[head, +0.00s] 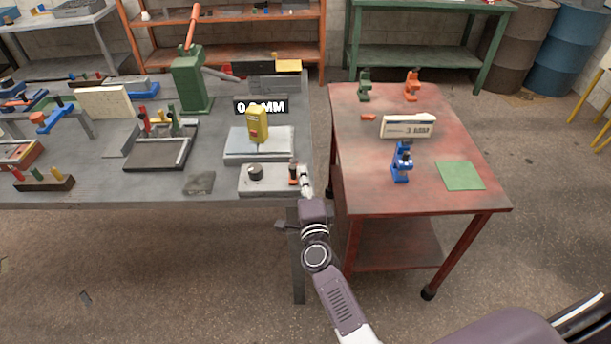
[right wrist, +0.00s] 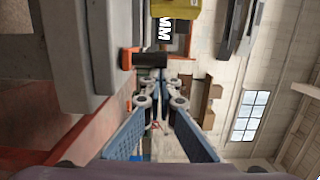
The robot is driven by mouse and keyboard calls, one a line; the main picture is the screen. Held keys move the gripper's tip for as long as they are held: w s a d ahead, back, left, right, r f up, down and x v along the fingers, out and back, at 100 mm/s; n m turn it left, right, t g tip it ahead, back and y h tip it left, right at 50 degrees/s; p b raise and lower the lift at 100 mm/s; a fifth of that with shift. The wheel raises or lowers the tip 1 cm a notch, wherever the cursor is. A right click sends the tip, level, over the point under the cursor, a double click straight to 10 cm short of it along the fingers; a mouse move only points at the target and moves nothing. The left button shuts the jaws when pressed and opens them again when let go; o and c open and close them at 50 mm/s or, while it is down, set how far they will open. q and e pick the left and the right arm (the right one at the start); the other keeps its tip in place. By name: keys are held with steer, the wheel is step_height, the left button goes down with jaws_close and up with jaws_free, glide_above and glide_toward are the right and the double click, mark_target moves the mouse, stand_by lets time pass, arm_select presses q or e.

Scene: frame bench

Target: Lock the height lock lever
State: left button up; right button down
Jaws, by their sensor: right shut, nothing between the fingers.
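A small black-and-orange lever (head: 293,173) stands at the right end of a light grey control box on the bench's front edge. It looks like the lock lever, but I cannot read a label. In the right wrist view a dark cylinder (right wrist: 150,60) with an orange part lies just past the fingertips. My right gripper (head: 305,183) is shut and empty, close beside the lever's right side; I cannot tell whether it touches. In the right wrist view its fingertips (right wrist: 160,83) are together. My left gripper is not in view.
The control box (head: 270,184) also carries a black knob (head: 255,173). Behind it, a yellow unit (head: 257,124) stands over a grey plate by a "0.0 MM" display (head: 261,106). A red cart (head: 345,195) stands right, across a narrow gap.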

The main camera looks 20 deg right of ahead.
steer(key=shift+a+y, duration=0.3)
steer(key=shift+a, duration=0.65)
steer(key=shift+s+f, duration=0.1)
steer(key=shift+s, duration=0.1)
steer(key=s, duration=1.1)
steer(key=shift+s+a, duration=0.2)
steer(key=shift+a, duration=0.05)
steer(key=shift+d, duration=0.1)
